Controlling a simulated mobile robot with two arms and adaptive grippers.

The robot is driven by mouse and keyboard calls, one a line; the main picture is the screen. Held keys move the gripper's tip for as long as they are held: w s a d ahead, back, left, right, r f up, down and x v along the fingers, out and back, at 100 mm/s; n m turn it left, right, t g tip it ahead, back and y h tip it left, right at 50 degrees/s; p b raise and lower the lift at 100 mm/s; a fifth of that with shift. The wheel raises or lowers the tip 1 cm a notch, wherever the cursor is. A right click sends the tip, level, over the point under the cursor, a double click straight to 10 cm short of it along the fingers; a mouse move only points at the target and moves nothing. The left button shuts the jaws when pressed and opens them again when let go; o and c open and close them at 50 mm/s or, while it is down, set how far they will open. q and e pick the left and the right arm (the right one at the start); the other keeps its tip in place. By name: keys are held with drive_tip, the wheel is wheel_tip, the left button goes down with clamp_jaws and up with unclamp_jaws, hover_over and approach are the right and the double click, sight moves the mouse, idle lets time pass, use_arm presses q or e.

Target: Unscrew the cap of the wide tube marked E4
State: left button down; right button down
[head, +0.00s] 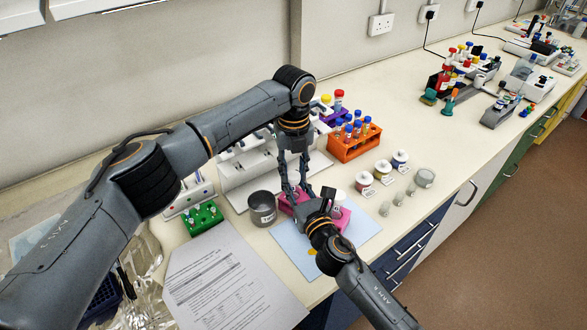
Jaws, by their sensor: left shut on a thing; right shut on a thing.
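A pink rack (341,223) stands on a light blue mat (367,222) at the bench's front. A white-capped tube (340,198) stands in the rack's right part. My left gripper (293,188) points down over the rack's left part, shut on what looks like the white cap of a wide tube. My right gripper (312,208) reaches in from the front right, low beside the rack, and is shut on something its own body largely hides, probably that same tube. The mark E4 cannot be read at this size.
A grey metal cup (262,208) stands just left of the rack. An orange tube rack (354,146) is behind it, and small labelled jars (382,170) stand to the right. A green rack (202,219) and printed sheet (228,278) lie left.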

use_arm(q)
drive_tip(key=n, duration=1.1)
drive_tip(key=shift+n, duration=0.3)
drive_tip(key=n, duration=0.6)
drive_tip(key=shift+s+n, duration=0.1)
drive_tip(key=shift+n, duration=0.2)
drive_tip(key=n, duration=0.6)
drive_tip(key=shift+n, duration=0.3)
drive_tip(key=n, duration=0.9)
drive_tip(key=shift+r, duration=0.1)
drive_tip(key=n, duration=0.4)
drive_tip(key=shift+d+n, duration=0.1)
drive_tip(key=shift+n, duration=0.3)
drive_tip(key=n, duration=0.4)
drive_tip(key=shift+n, duration=0.3)
use_arm(e)
drive_tip(key=shift+f, duration=0.1)
